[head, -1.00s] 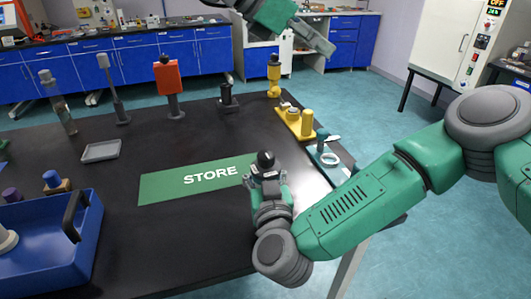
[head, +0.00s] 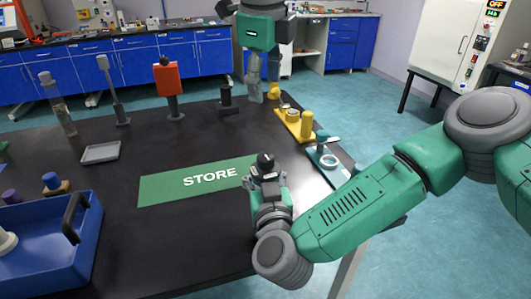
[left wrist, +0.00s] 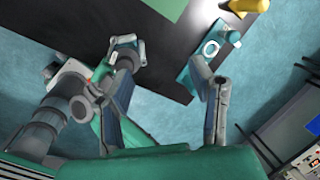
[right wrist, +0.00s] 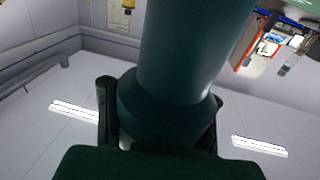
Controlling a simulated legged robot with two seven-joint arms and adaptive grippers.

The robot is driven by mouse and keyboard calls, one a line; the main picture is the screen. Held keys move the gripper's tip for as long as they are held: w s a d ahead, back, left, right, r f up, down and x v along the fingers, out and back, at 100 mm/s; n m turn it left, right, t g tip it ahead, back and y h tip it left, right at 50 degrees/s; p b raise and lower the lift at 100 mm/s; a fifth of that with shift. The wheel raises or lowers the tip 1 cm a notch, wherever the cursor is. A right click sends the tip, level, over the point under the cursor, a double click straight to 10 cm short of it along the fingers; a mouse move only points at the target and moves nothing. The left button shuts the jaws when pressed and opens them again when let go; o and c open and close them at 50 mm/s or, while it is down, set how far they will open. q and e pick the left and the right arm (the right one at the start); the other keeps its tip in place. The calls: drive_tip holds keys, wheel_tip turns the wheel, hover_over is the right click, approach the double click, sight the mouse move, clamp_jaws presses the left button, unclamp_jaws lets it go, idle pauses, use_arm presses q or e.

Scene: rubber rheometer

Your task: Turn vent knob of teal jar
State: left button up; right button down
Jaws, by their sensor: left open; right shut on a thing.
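The teal jar (right wrist: 185,50) fills the middle of the right wrist view as a dark teal cylinder with a wider collar. My right gripper (head: 267,180) is shut on it above the near right part of the table. The vent knob's exact form is too small to tell. My left gripper (head: 263,93) is open and empty, pointing down beyond the right gripper. In the left wrist view its fingers (left wrist: 165,75) are spread wide, with the right gripper at the left.
A teal stand (head: 324,160) with a white ring and a yellow stand (head: 290,118) line the table's right edge. The green STORE mat (head: 165,187) is empty. A blue tray (head: 35,265) stands at the near left. A red-topped item (head: 167,80) stands farther back.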

sight(265, 155)
use_arm(q)
drive_tip(key=s+g, duration=0.3)
drive_tip(key=s, duration=0.2)
drive_tip(key=shift+n, duration=0.3)
wheel_tip(265, 155, down, 12)
drive_tip(key=shift+f, duration=0.15)
clamp_jaws()
